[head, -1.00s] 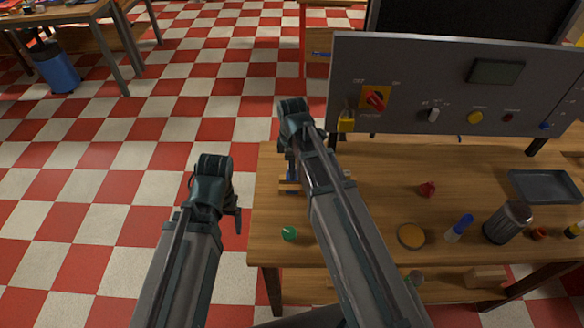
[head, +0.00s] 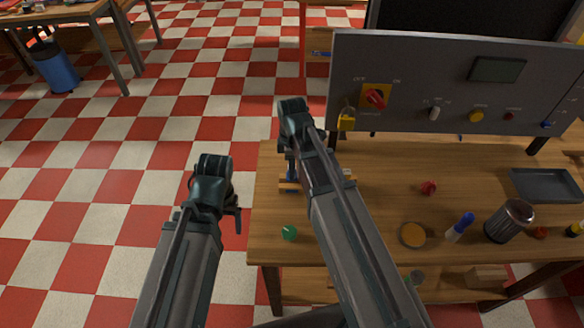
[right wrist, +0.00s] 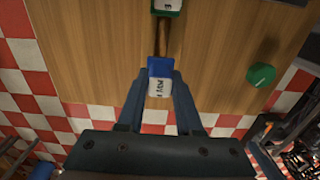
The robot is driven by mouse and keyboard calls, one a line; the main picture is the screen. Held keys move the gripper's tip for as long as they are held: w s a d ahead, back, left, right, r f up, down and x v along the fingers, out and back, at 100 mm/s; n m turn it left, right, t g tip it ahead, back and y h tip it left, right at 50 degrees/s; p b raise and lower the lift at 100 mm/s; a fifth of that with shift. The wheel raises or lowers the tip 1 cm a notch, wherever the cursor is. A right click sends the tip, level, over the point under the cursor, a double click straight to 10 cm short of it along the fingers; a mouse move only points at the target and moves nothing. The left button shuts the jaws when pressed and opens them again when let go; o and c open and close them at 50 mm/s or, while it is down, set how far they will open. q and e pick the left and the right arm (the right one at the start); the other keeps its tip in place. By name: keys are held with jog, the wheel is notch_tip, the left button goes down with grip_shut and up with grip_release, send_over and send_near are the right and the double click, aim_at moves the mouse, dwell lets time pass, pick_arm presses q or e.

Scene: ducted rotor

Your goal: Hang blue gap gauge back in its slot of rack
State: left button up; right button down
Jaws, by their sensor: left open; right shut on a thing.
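The blue gap gauge (right wrist: 159,67) has a blue top and a white label with dark lettering, partly turned to the right wrist camera. My right gripper (right wrist: 160,85) is shut on it. In the head view my right gripper hangs at the table's left side, mostly behind its own arm. The wooden rack (head: 345,175) shows there on both sides of that arm. In the right wrist view a green-and-white gauge (right wrist: 167,7) is beyond the blue one. Whether the blue gauge sits in a slot cannot be told. My left gripper (head: 238,218) is open and empty, left of the table.
A green round piece (head: 289,233) lies near the table's front left corner. A control panel (head: 440,85) with a padlock stands behind. A red knob (head: 428,188), round disc (head: 412,235), blue-capped bottle (head: 460,228), dark canister (head: 509,221) and tray (head: 545,186) are further right.

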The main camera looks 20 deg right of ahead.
jog(key=shift+f+b, duration=0.95)
jog(key=shift+f, duration=0.1)
dwell(0.4)
dwell(0.4)
jog(key=c, duration=0.5)
grip_release()
jog(key=shift+r, duration=0.2)
notch_tip(320, 180, up, 14)
jog(key=p, duration=1.3)
jog(key=shift+f+p, duration=0.25)
jog(key=shift+p, duration=0.15)
